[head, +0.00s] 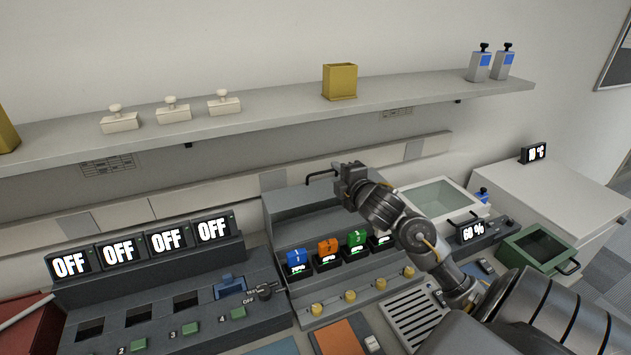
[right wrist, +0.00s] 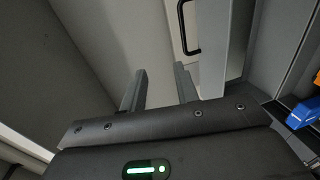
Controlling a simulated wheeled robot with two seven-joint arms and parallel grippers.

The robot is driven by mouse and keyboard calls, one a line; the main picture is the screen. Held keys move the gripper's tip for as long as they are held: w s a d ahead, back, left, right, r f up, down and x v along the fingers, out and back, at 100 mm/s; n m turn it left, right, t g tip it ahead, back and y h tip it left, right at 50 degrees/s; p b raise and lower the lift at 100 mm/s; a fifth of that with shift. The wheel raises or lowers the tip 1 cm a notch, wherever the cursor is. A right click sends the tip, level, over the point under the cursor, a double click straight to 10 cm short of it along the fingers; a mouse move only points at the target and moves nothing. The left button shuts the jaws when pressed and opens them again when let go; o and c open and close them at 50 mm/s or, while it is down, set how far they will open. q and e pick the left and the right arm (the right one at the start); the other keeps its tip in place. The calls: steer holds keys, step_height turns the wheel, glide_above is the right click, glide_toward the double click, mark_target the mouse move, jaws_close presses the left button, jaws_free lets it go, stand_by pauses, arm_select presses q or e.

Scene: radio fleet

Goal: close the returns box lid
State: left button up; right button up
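No label marks the returns box, so I cannot tell for certain which it is. A green open-topped box (head: 540,245) with a dark inside and a black handle stands at the right. A red box (head: 30,325) is partly cut off at the lower left. My right gripper (head: 350,178) is over the grey charging station, beside a black bar handle (head: 320,176). In the right wrist view, its two fingers (right wrist: 160,88) are apart with nothing between them, and a black handle (right wrist: 190,28) shows beyond them, apart from them. My left gripper is not in view.
The grey charging station (head: 275,225) holds several coloured radios. A white bin with a clear inside (head: 480,208) stands behind my right arm. A wall shelf (head: 285,112) runs above, bearing a yellow pot (head: 340,82). A row of OFF displays (head: 118,250) stands at left.

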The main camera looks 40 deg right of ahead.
mark_target(323, 186)
step_height(323, 186, down, 5)
steer(key=b, duration=0.4)
steer(key=x, duration=0.5)
steer(key=p+x, duration=0.1)
steer(key=x, duration=0.4)
steer(key=shift+w+d, duration=0.25)
steer(key=shift+d, duration=0.1)
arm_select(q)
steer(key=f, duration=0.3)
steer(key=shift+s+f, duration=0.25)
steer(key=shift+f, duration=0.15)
arm_select(e)
jaws_close()
